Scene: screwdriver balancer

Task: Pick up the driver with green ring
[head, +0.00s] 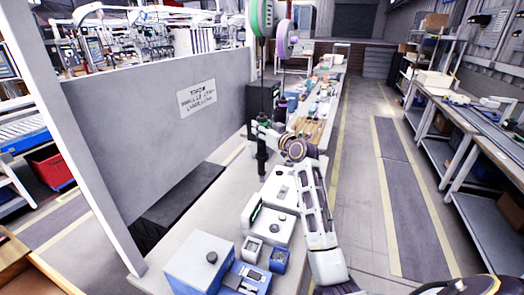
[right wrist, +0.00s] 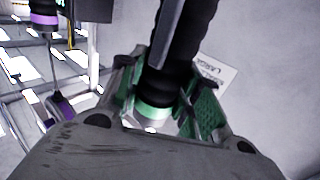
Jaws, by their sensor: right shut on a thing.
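The driver with green ring hangs upright in the head view, its black lower body (head: 261,158) showing below my right gripper (head: 262,128). A green balancer reel (head: 262,18) hangs above it on a line. In the right wrist view, the driver's green ring (right wrist: 153,109) and black body lie between the green-padded fingers of my right gripper (right wrist: 165,105). The gripper is shut on the driver. Part of the grip is hidden by the fingers. My left gripper is not in view.
A purple balancer reel (head: 282,38) hangs close to the right; a purple-marked driver (right wrist: 62,106) shows at left in the right wrist view. The bench below holds a blue-white box (head: 200,262) and other fixtures. A grey partition (head: 150,130) with a sign stands left.

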